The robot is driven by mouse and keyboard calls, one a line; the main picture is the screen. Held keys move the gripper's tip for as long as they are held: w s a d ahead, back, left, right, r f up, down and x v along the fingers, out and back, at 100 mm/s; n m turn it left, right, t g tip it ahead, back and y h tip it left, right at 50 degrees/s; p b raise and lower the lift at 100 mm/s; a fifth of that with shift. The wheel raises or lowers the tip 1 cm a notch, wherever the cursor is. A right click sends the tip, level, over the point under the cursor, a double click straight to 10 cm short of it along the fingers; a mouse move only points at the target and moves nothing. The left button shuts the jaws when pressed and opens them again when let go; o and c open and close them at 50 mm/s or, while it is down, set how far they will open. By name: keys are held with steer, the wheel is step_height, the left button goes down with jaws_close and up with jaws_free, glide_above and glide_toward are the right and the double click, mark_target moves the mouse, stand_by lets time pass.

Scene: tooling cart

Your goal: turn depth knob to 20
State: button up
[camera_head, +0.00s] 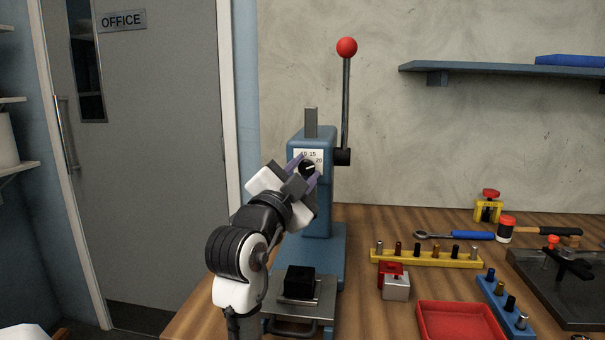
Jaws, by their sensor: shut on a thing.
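The depth knob (309,168) is a small black dial with a white pointer line on the front of a blue arbor press (322,215). A white scale plate (314,154) behind it shows numbers, with 15 above and 20 at the right; the rest is partly hidden. The pointer line slants toward the right, near the 20; its exact reading is too small to tell. My gripper (305,170) is at the press front with its purple-grey fingers on either side of the knob, shut on it. My arm hides the lower left of the plate.
The press lever with a red ball (346,48) rises at the right. A black block (299,282) sits on the press base. A yellow pin rack (425,258), a red tray (460,322) and tools lie to the right. A blue shelf (500,70) hangs on the wall.

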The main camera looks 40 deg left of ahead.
steer(key=o, duration=1)
steer(key=shift+c, duration=0.2)
steer(key=shift+s, duration=0.1)
steer(key=b+v, duration=0.2)
steer(key=v, duration=1.1)
steer(key=shift+s+f, duration=0.2)
steer(key=shift+s, duration=0.05)
steer(key=shift+d, duration=0.15)
